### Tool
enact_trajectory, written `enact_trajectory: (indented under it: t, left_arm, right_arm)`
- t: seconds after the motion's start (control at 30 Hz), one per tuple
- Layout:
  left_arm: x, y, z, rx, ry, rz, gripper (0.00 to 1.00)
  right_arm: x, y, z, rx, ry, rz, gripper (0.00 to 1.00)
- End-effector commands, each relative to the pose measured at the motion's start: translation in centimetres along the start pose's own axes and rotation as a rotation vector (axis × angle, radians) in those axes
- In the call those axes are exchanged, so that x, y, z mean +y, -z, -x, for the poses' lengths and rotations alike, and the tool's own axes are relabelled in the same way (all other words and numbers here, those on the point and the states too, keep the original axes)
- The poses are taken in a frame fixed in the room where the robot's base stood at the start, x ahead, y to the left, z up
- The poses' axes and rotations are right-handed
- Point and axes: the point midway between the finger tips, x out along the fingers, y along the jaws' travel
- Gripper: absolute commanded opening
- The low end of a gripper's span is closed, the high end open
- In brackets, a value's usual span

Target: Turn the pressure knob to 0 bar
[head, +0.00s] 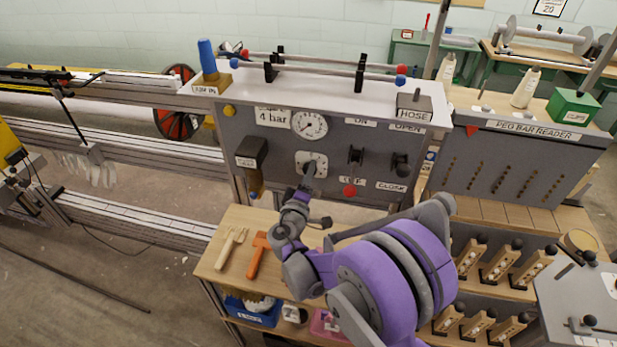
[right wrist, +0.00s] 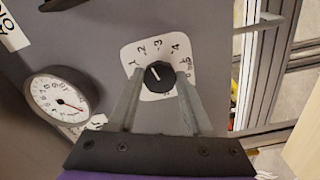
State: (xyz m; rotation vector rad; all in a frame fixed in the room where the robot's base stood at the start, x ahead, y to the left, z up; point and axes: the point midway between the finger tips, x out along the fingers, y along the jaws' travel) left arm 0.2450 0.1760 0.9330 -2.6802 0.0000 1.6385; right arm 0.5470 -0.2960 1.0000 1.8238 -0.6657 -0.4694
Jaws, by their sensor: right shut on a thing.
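The pressure knob (right wrist: 159,76) is round and black, on a white dial plate (right wrist: 146,50) numbered around its edge. Its white mark points up and left in the right wrist view, roughly toward the low numbers; the exact value is hard to read. My right gripper (right wrist: 161,74) is shut on the knob, one finger on each side. In the head view my right gripper (head: 308,172) hides most of the knob. The round pressure gauge (head: 309,125) is above the knob, beside a "4 bar" sign (head: 273,117). My left gripper is not in view.
The grey panel (head: 330,145) also carries two black knobs (head: 355,155) by ON and OPEN/CLOSE labels, a red button (head: 349,191) and a dark box (head: 251,152) at left.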

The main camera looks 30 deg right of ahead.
Motion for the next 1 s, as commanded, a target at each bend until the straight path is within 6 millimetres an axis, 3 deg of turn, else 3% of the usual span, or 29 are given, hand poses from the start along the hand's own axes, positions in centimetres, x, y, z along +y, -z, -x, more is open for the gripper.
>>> enact_trajectory:
  t: [1.0]
  left_arm:
    - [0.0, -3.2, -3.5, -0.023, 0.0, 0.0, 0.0]
  right_arm:
    - [0.0, 0.0, 0.0, 0.0, 0.0, 0.962, 0.0]
